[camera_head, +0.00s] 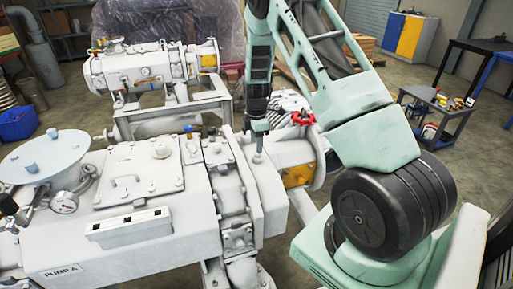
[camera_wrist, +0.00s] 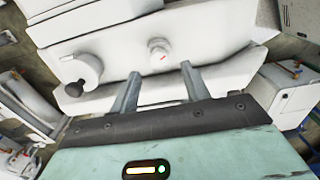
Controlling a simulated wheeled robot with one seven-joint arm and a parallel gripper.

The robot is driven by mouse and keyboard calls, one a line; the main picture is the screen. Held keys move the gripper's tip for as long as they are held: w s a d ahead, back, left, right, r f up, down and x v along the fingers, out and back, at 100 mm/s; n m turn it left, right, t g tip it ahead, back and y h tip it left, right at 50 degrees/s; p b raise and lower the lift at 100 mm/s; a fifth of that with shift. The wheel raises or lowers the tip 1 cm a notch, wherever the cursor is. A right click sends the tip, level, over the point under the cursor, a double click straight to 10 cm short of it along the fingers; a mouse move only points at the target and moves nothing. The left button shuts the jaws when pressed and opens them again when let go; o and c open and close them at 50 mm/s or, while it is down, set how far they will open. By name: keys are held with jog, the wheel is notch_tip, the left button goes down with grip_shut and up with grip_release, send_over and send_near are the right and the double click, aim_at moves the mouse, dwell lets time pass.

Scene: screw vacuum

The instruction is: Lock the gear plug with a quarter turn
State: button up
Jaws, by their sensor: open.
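The gear plug (camera_wrist: 158,47) is a small round white plug with a short slanted red mark, on a white housing (camera_wrist: 110,35) in the wrist view. My gripper (camera_wrist: 160,70) is open and empty. Its two grey fingers point toward the housing, one on each side of the plug's line, with the plug showing just beyond the gap between the tips. Whether the tips are level with the plug I cannot tell. In the head view my gripper (camera_head: 258,134) hangs over the pump's right part, and a small plug (camera_head: 258,157) shows just below it.
A round boss with a dark knob (camera_wrist: 75,88) stands left of the plug in the wrist view. In the head view, a red handwheel (camera_head: 303,118) is close to the right of my gripper. A lidded housing (camera_head: 140,175) lies to the left.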

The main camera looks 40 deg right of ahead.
jog(key=shift+f, duration=1.95)
jog(key=shift+c, duration=0.4)
grip_shut()
jog(key=m, duration=0.5)
jog(key=shift+m+p, duration=0.35)
jog(key=shift+m, duration=0.05)
jog(key=shift+o, duration=0.3)
grip_release()
jog(key=shift+r, duration=0.5)
notch_tip(320, 180, up, 16)
jog(key=b, duration=0.3)
jog(key=shift+r, duration=0.2)
